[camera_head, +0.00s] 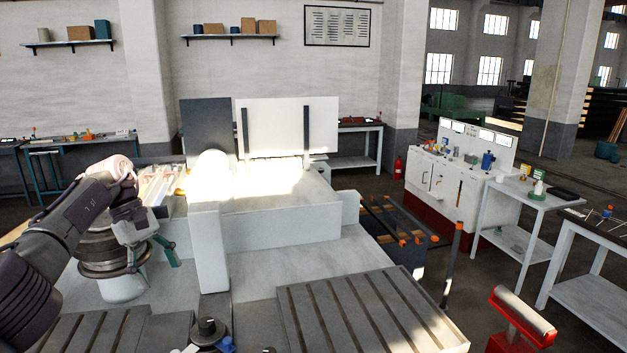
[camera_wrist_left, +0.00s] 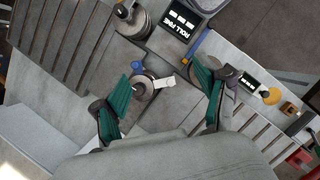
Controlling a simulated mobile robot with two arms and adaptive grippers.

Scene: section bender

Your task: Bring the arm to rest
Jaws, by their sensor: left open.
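My left arm comes in from the left in the head view. Its left gripper (camera_head: 154,262) hangs pointing down in front of the ringed grey roll (camera_head: 105,264) at the left of the machine. In the left wrist view the two green fingers of the left gripper (camera_wrist_left: 167,88) stand wide apart with nothing gripped. Beyond them is a round metal part with a pale tag (camera_wrist_left: 164,82), apart from the fingers as far as I can tell. My right gripper is not in view.
The slotted bed (camera_head: 365,315) and the light machine body (camera_head: 280,232) fill the middle. A dark round knob (camera_head: 207,328) stands at the front. A control cabinet (camera_head: 447,180) and a side table (camera_head: 520,196) stand at the right. A red-ended roller stand (camera_head: 522,318) is near.

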